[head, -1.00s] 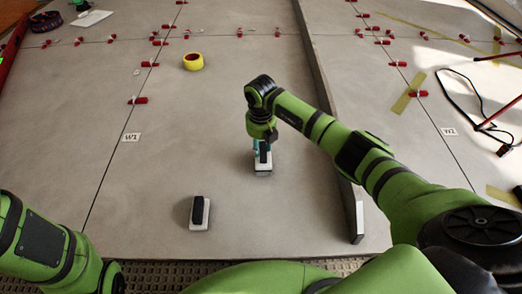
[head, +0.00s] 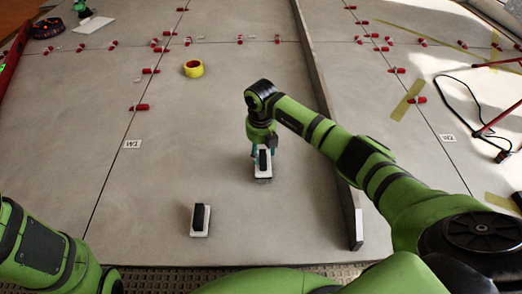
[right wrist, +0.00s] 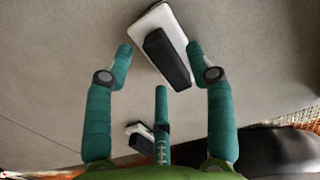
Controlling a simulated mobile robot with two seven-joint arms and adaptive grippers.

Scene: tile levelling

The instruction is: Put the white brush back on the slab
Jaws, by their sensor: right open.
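A white brush with a black handle (head: 263,171) sits on the grey slab (head: 225,125), directly below my right gripper (head: 264,154). In the right wrist view the brush (right wrist: 168,58) lies at an angle among the open teal fingers of the right gripper (right wrist: 161,60), which do not pinch it. A similar white block with a black handle (head: 201,219) lies nearer to me on the slab, and it also shows small in the wrist view (right wrist: 140,134). My left arm is at the lower left; its gripper is not in view.
Red tile clips (head: 139,107) line the joints. A long raised grey bar (head: 326,105) runs along the slab right of the gripper. A black cable (head: 478,108) lies at right. The slab left of the brush is clear.

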